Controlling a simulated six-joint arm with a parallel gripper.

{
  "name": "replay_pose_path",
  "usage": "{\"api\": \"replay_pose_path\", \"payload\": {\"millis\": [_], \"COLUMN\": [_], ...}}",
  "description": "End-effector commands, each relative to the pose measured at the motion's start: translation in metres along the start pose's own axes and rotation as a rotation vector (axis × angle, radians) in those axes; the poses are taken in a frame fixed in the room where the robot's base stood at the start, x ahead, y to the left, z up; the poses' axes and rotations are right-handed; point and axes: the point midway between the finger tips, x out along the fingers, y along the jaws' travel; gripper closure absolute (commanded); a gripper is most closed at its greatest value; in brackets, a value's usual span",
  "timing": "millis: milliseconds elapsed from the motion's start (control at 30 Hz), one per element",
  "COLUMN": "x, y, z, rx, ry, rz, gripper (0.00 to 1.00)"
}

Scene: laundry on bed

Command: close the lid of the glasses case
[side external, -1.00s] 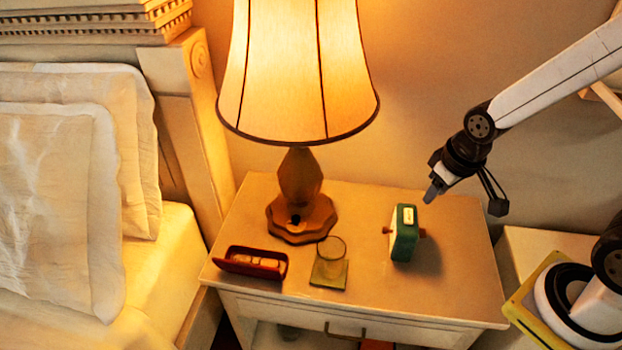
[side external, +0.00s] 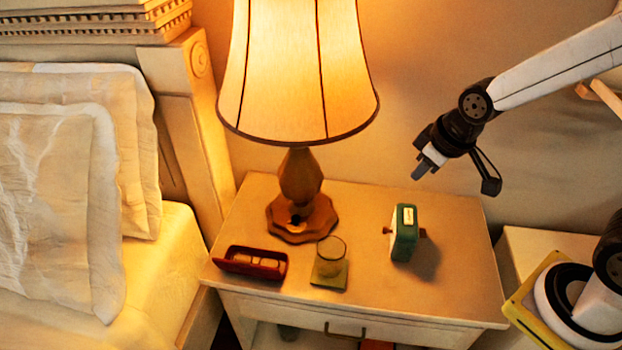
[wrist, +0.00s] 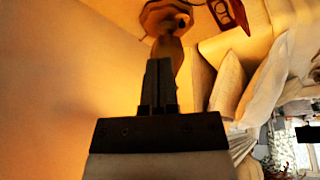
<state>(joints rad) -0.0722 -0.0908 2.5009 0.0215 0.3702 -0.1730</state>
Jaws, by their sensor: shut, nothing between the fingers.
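The glasses case (side external: 252,262) is a small dark red box at the front left of the nightstand. Its lid stands open and glasses show inside it. It also shows at the top of the wrist view (wrist: 228,12). My gripper (side external: 417,172) is shut and empty, in the air above the right part of the nightstand, well to the right of the case. Its closed fingers also show in the wrist view (wrist: 158,78).
A lit lamp (side external: 300,195) stands at the back of the nightstand (side external: 455,275), between my gripper and the case. A glass (side external: 330,257) on a green coaster (side external: 328,279) sits right of the case. A green box-shaped clock (side external: 404,233) stands below my gripper.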

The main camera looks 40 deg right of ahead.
Motion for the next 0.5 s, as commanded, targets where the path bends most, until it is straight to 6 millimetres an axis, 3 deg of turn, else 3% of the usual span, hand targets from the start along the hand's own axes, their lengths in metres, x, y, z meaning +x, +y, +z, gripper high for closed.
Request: {"api": "replay_pose_path", "payload": {"millis": [267, 500], "x": [0.019, 0.036], "y": [-0.027, -0.067], "z": [-0.034, -0.071], "rx": [-0.268, -0.601], "ry": [0.162, 0.376], "rz": [0.0, 0.048], "gripper": [1.0, 1.0]}}
